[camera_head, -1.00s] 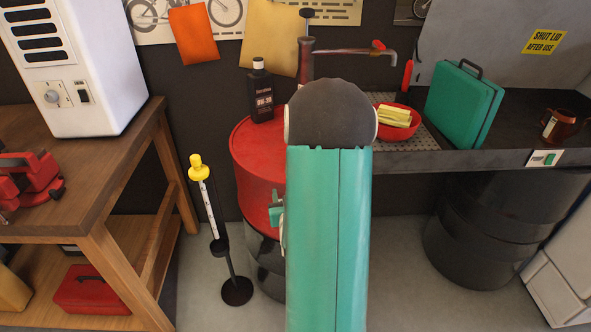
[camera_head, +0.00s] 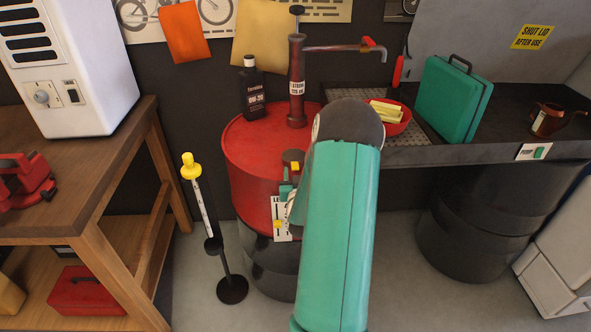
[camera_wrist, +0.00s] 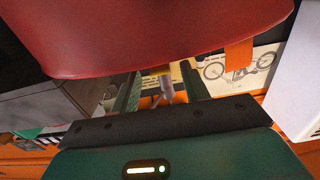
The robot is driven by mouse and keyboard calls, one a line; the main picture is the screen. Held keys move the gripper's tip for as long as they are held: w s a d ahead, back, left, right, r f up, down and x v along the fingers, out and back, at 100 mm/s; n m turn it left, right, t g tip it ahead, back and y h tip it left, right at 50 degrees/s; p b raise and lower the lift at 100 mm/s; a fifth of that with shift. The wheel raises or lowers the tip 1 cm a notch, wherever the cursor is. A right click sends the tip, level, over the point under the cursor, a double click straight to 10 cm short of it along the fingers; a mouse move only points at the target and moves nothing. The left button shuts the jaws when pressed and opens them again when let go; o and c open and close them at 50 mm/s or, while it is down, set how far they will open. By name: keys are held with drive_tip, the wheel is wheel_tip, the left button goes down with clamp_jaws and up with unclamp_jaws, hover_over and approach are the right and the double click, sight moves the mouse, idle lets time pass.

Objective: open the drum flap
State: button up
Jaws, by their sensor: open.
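The red drum (camera_head: 258,185) stands at the centre of the head view, behind my arm. A small dark reddish-brown piece with a yellow mark (camera_head: 293,157) sits at its rim; I cannot tell whether this is the flap. A white plate with a yellow knob (camera_head: 281,222) is on the drum's front. My gripper (camera_head: 286,190) is mostly hidden by my arm beside the drum's front. In the wrist view its fingers are apart with no object clearly held between them (camera_wrist: 160,88). A large red curved surface (camera_wrist: 150,40), apparently the drum, fills the top there.
A dark bottle (camera_head: 252,90) and a hand pump (camera_head: 297,85) stand on the drum. A yellow-topped stand (camera_head: 207,225) is to its left, near the wooden bench (camera_head: 110,150). A red bowl (camera_head: 392,125) and teal case (camera_head: 452,100) are on the right-hand counter.

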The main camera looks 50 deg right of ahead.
sight(294, 159)
drive_tip(key=shift+x, duration=1.2)
drive_tip(key=shift+c, duration=0.3)
clamp_jaws()
drive_tip(key=shift+r, duration=0.2)
